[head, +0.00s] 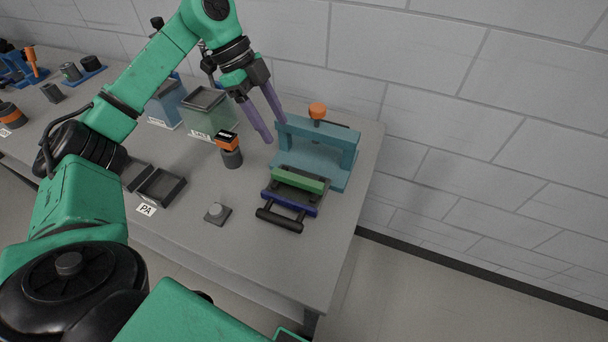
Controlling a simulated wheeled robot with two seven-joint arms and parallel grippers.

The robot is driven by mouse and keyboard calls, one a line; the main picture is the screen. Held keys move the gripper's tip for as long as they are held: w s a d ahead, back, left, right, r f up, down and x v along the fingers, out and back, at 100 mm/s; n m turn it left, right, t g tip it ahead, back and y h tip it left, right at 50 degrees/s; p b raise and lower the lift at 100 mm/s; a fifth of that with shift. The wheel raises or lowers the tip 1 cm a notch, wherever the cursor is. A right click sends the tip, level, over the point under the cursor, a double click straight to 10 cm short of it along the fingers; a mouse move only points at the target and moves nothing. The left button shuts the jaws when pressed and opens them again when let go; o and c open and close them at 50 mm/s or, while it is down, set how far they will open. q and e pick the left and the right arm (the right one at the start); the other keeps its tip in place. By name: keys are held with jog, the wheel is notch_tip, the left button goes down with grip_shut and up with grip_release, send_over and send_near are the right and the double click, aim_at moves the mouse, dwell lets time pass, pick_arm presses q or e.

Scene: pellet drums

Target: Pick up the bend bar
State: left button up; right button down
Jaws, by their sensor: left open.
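A teal press-like fixture (338,162) with an orange knob (317,110) stands at the right end of the table. In front of it a green bar (299,180) lies across a blue and dark holder (289,202) with a black handle (279,220). I cannot tell for sure which piece is the bend bar; the green bar may be it. My left gripper (276,130) is open, with its purple fingers pointing down just left of the fixture. Nothing shows between the fingers. It is apart from the green bar. My right gripper is out of view.
A dark cylinder with an orange cap (230,149) stands left of the fixture. Clear bins (208,112) are behind it. A dark tray (161,188) and a small plate with a grey knob (217,213) lie nearer. The wall is close behind the table.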

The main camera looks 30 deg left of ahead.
pick_arm(q)
jog(key=p, duration=0.2)
send_near(297, 178)
jog(key=shift+s+d+f, duration=0.1)
jog(key=shift+s+d, duration=0.1)
jog(key=p+x, duration=0.2)
jog(key=x, duration=0.6)
jog(key=shift+w+a+p, duration=0.1)
jog(key=shift+w+p, duration=0.1)
jog(key=shift+p, duration=0.1)
jog(key=shift+f, duration=0.15)
grip_shut()
